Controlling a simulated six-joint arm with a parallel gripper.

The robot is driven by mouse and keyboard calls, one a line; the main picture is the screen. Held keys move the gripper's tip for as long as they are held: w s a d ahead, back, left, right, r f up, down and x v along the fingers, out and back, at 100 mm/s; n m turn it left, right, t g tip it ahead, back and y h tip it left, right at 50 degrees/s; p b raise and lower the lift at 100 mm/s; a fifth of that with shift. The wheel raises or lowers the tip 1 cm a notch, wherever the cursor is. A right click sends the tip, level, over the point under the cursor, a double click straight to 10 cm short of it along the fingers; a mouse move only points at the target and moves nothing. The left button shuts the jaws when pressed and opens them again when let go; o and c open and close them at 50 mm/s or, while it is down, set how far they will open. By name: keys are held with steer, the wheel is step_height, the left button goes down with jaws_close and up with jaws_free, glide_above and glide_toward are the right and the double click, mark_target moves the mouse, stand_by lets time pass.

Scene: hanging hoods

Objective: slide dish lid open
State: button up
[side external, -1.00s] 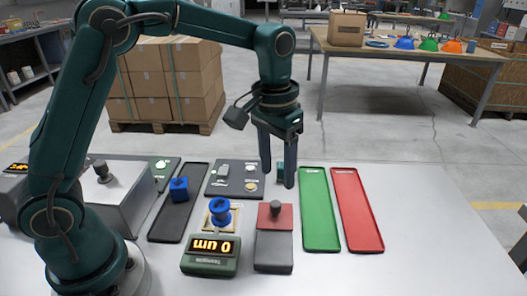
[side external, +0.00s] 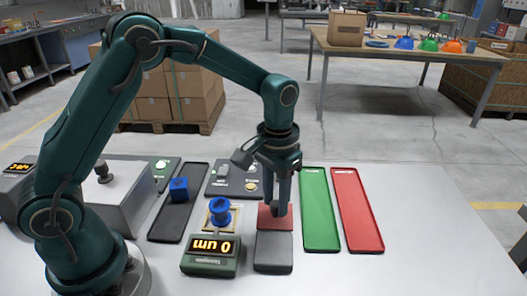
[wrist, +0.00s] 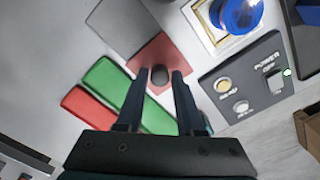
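The dish is a long low box, with a dark grey front part (side external: 273,252) and a red square top part (side external: 265,219) behind it. A dark round knob (wrist: 160,75) stands on the red part. My gripper (wrist: 159,75) is pointing down over the red part, its two fingers spread with the knob between them. Small gaps show between the knob and each finger in the wrist view. In the side view my gripper (side external: 281,208) hides most of the knob.
A green tray (side external: 319,215) and a red tray (side external: 357,210) lie just right of the dish. A blue spool-shaped piece (side external: 219,212) and a display box (side external: 211,257) stand to its left. A control panel (side external: 220,190) lies behind. The table's right side is clear.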

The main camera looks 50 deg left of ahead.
jaws_close()
stand_by(1.2)
